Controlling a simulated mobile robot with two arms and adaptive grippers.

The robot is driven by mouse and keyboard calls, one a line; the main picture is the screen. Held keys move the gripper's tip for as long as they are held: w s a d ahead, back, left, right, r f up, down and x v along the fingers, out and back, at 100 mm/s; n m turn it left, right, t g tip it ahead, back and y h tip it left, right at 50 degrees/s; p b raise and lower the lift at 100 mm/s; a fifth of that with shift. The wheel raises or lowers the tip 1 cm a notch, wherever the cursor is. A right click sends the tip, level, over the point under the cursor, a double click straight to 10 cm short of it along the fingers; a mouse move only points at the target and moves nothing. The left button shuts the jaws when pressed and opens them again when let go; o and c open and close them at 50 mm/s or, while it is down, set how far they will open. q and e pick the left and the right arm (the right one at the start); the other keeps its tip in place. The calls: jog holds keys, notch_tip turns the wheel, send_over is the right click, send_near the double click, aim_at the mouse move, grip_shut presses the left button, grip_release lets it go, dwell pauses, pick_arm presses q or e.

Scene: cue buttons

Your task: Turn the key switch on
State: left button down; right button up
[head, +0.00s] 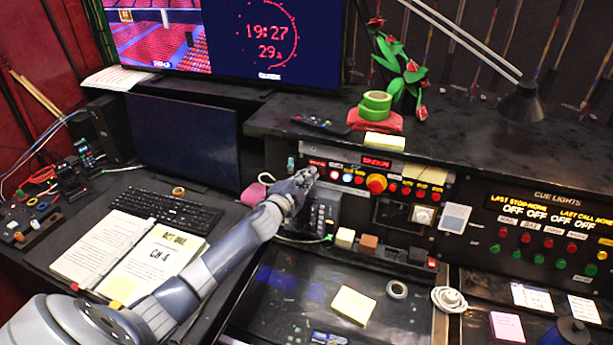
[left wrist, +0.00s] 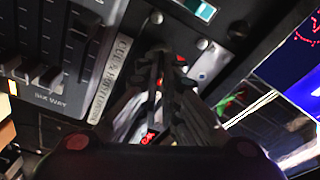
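My left gripper (head: 305,176) is at the left end of the button panel (head: 345,168) in the head view, in front of its face. In the left wrist view, its dark fingers (left wrist: 162,68) converge and their tips are close together against the panel. I cannot tell whether anything thin is between them. I cannot make out the key switch for certain; the fingers may hide it. A small silver fitting (left wrist: 202,76) shows just right of the fingertips in the left wrist view. My right gripper is not in view.
Fader sliders (left wrist: 62,50) and a lettered label strip (left wrist: 112,65) lie left of the fingers. Lit buttons and a large red-orange button (head: 376,183) are right of the gripper. A keyboard (head: 169,209) and open binder lie left.

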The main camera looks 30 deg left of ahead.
pick_arm(q)
jog(key=m, duration=0.3)
jog(key=shift+f+m+g, duration=0.15)
jog(key=shift+m+g, duration=0.15)
jog(key=shift+m, duration=0.6)
jog(key=c, duration=1.8)
grip_release()
jog(key=s+d+r, duration=0.1)
jog(key=s, duration=1.1)
jog(key=shift+r, duration=0.35)
jog(key=shift+f, duration=0.1)
